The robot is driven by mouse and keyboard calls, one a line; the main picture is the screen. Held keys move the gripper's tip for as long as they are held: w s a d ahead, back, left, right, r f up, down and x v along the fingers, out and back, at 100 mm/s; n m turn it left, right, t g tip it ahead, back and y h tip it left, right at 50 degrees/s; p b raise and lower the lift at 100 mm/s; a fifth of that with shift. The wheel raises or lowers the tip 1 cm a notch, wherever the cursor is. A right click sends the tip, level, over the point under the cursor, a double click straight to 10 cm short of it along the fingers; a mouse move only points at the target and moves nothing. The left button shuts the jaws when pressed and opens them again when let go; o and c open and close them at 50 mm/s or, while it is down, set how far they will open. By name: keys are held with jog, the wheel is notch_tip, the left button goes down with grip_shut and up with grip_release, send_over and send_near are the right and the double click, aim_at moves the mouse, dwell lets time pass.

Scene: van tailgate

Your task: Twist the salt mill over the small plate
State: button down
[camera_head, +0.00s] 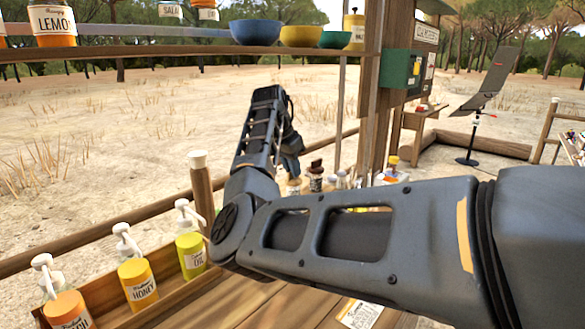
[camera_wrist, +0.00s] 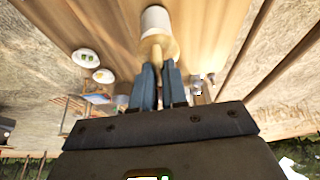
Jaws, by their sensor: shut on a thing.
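In the wrist view my gripper (camera_wrist: 158,85) is shut on a tan, rounded piece with a white cylindrical part beyond it. Two small white plates or dishes, one (camera_wrist: 87,58) and another (camera_wrist: 103,76), are left of the gripper, apart from the mill, with green bits on at least one. I cannot tell which is the small plate.
In the head view, pump bottles, including honey (camera_head: 138,284) and oil (camera_head: 191,254), stand in a wooden trough at the lower left. A dark bottle or mill (camera_head: 315,176) stands behind my arm. An overhead shelf (camera_head: 180,50) carries bowls (camera_head: 257,32). A wooden post (camera_head: 372,90) rises right of my gripper.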

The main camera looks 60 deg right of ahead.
jog(key=shift+w+m+g, duration=0.1)
jog(key=shift+m+g, duration=0.2)
jog(key=shift+m, duration=0.6)
jog(key=c, duration=1.2)
grip_release()
jog(key=shift+o, duration=0.2)
jog(key=shift+w+a+r, duration=0.1)
jog(key=shift+a+r, duration=0.1)
jog(key=shift+r, duration=0.3)
jog(key=w+a+r+b, duration=0.1)
jog(key=w+a+b, duration=0.1)
jog(key=a, duration=0.4)
jog(key=w+a+r+b, duration=0.2)
jog(key=w+a, duration=0.1)
jog(key=a, duration=0.3)
jog(key=shift+w+a+r+b, duration=0.2)
jog(key=shift+a+r+b, duration=0.05)
jog(key=shift+r+b, duration=0.05)
